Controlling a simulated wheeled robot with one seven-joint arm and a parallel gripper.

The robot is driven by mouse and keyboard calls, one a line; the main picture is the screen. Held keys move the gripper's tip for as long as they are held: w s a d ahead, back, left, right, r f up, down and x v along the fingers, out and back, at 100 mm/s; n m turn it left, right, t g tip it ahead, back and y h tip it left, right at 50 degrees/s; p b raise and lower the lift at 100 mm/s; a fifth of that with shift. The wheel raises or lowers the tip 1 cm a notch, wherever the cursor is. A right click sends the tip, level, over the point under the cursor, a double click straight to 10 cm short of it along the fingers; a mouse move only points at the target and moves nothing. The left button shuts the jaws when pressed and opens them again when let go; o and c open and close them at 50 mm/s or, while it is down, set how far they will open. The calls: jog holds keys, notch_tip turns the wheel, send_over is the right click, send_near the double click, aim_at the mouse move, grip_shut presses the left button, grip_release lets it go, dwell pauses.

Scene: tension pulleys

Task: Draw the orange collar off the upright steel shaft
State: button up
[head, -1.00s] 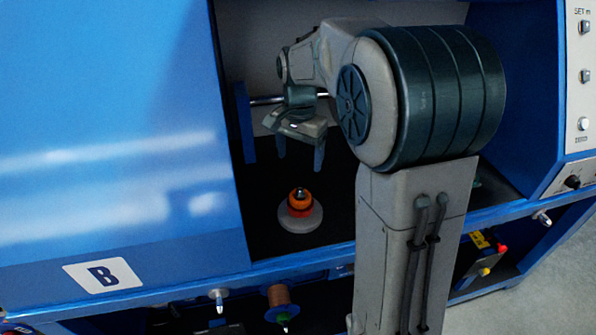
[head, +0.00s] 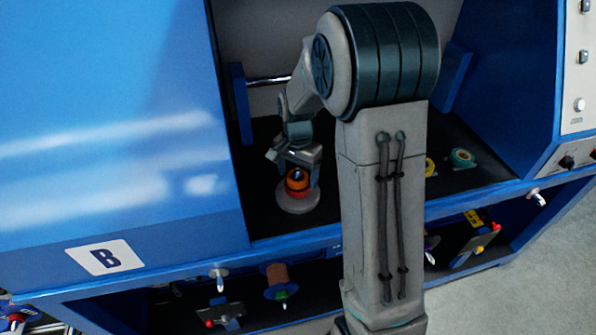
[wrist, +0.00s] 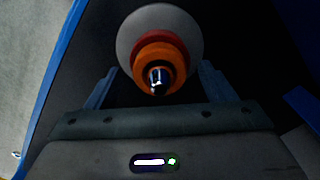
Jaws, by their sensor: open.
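The orange collar (head: 296,186) sits on the upright steel shaft (head: 297,175), above a red ring (head: 298,194) and a round grey base (head: 298,205). In the wrist view, the orange collar (wrist: 148,56) surrounds the dark-ringed, shiny shaft tip (wrist: 159,82). The red ring (wrist: 158,37) and pale base (wrist: 133,24) lie behind it. My gripper (head: 297,183) is open above and around the collar in the head view. In the wrist view, my gripper's fingers (wrist: 158,76) stand to either side of the collar, with visible gaps. Contact is not visible.
The shaft stands on the dark floor of a blue cabinet with a blue side panel (head: 241,105) and a steel rod (head: 268,81) behind. Yellow and green rolls (head: 462,158) lie to the right. A front rail (head: 300,241) edges the bay.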

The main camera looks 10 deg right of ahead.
jog(key=c, duration=1.1)
jog(key=shift+o, duration=0.2)
jog(key=shift+r, duration=0.25)
jog(key=shift+r+p, duration=0.25)
jog(key=shift+p, duration=0.1)
jog(key=shift+r+p, duration=0.9)
jog(key=shift+r, duration=0.5)
jog(key=shift+r+p, duration=0.95)
jog(key=shift+r, duration=0.45)
jog(key=shift+r, duration=0.1)
